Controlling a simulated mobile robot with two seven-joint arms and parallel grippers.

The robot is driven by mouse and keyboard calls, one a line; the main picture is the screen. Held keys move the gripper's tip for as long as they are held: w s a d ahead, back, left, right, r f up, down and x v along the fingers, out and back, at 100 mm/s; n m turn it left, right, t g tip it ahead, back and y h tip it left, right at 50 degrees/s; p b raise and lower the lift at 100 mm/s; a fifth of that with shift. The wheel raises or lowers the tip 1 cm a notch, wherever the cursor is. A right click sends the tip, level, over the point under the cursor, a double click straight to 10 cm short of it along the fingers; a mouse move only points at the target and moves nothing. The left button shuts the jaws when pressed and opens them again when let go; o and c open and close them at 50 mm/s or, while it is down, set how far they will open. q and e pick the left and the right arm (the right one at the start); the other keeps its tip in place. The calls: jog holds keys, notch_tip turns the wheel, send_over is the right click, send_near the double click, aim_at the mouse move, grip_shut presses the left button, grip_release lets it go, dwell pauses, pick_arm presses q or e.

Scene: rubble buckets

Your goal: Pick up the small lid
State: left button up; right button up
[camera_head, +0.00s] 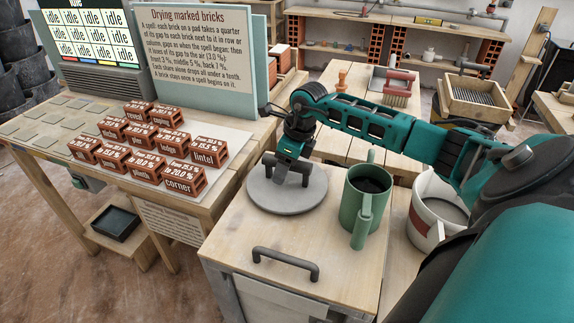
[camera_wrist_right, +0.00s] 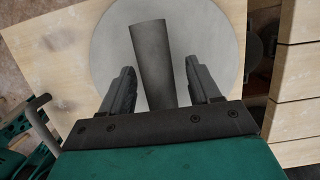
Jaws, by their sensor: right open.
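The small lid is a round grey disc (camera_head: 312,195) lying flat on a wooden-topped stand, left of a green jug. In the right wrist view the pale disc (camera_wrist_right: 205,28) fills the upper middle, with a grey upright handle (camera_wrist_right: 151,60) on it. My right gripper (camera_head: 290,175) reaches down over the lid from above. In the right wrist view its open fingers (camera_wrist_right: 160,88) stand on either side of the handle, with a gap on each side. In the head view the fingers partly hide the handle. My left gripper is not in view.
The green jug (camera_head: 352,205) stands close right of the lid, and a white bucket (camera_head: 425,228) farther right. A dark bar handle (camera_head: 286,264) is at the stand's front. Labelled bricks (camera_head: 184,182) sit on the left table beside a sign board (camera_head: 195,50).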

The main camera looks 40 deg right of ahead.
jog(key=shift+c, duration=0.4)
jog(key=shift+r, duration=0.1)
jog(key=c, duration=1.1)
jog(key=shift+o, duration=0.2)
